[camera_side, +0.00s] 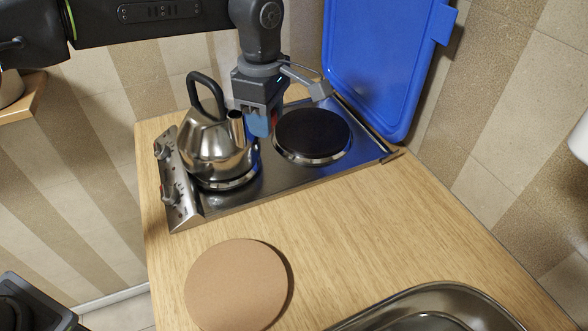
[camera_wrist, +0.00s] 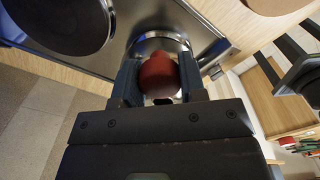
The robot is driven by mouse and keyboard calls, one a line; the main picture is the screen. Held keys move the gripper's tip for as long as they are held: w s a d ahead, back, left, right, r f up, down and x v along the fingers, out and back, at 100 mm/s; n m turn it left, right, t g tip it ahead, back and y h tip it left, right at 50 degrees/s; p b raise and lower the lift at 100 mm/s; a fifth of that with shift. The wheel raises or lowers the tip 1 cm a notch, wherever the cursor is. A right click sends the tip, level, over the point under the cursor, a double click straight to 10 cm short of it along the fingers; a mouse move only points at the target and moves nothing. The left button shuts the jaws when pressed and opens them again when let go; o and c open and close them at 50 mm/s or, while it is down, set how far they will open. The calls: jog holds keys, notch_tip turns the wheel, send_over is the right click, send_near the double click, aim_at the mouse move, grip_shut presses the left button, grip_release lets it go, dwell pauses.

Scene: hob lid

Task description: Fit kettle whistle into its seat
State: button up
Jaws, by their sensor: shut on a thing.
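The kettle (camera_side: 213,148) is shiny steel with a black handle and stands upright on the left hotplate of the hob in the side view. Its short open spout (camera_side: 236,118) points up toward my gripper (camera_side: 263,130). My gripper points down just right of the spout. The red whistle (camera_wrist: 159,74) is held between the two fingers of my gripper (camera_wrist: 158,80) in the wrist view. Only a sliver of red shows at the fingers in the side view. I cannot tell whether the whistle touches the spout.
The right hotplate (camera_side: 312,134) is bare and black. The blue hob lid (camera_side: 385,65) stands open behind it. Control knobs (camera_side: 170,194) line the hob's left edge. A round tan board (camera_side: 237,285) and a steel sink (camera_side: 440,300) are in front. The wooden counter between is clear.

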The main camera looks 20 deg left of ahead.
aim_at(215, 118)
jog(key=a+r, duration=0.7)
jog(key=shift+w+d+f, duration=0.1)
jog(key=shift+w+f, duration=0.1)
jog(key=shift+f, duration=1.55)
jog(key=shift+w+d+f, duration=0.1)
jog(key=shift+w+f, duration=0.1)
jog(key=shift+f, duration=1.5)
jog(key=shift+r, duration=0.2)
jog(key=o, duration=0.9)
